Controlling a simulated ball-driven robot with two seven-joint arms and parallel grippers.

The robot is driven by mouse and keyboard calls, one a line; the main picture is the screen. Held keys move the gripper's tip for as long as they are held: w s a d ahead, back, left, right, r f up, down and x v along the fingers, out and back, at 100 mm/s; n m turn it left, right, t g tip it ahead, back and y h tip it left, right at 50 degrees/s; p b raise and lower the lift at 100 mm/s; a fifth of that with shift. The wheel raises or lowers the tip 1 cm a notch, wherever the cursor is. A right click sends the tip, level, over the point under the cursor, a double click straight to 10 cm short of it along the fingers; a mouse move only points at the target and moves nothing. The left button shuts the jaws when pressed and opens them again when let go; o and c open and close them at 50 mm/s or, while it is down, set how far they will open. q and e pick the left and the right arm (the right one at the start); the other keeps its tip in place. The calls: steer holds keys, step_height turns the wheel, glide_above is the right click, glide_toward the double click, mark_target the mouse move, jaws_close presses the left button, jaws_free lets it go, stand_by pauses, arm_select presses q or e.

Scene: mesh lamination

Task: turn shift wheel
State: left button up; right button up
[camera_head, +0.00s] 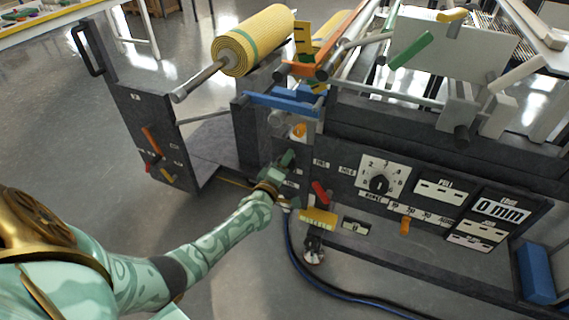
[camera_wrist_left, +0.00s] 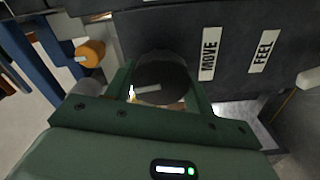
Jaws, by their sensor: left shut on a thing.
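The shift wheel is a dark round knob (camera_wrist_left: 163,68) with a pale mark on its face, in the left wrist view beside the MOVE label (camera_wrist_left: 208,54). My left gripper (camera_head: 284,163) is at the front panel of the machine in the head view. In the wrist view its two green fingers stand on either side of the knob, shut on it. In the head view the gripper hides the knob. My right gripper is not in view.
The dark machine panel carries a dial (camera_head: 380,184), a red lever (camera_head: 321,192) and an orange knob (camera_head: 299,131) above my gripper. A yellow mesh roll (camera_head: 254,40) sits at the upper left. A blue hose (camera_head: 330,288) runs along the floor below.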

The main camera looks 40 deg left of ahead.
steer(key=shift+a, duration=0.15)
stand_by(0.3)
arm_select(q)
steer(key=o, duration=1)
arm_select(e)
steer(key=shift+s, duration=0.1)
arm_select(q)
steer(key=shift+s, duration=0.3)
steer(key=p+v, duration=0.5)
steer(key=v, duration=1.1)
steer(key=shift+f+p, duration=0.1)
steer(key=shift+p, duration=0.2)
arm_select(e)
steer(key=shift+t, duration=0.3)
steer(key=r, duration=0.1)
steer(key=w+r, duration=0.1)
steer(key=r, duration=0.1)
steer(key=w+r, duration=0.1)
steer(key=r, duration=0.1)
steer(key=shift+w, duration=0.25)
arm_select(q)
steer(key=shift+w, duration=0.1)
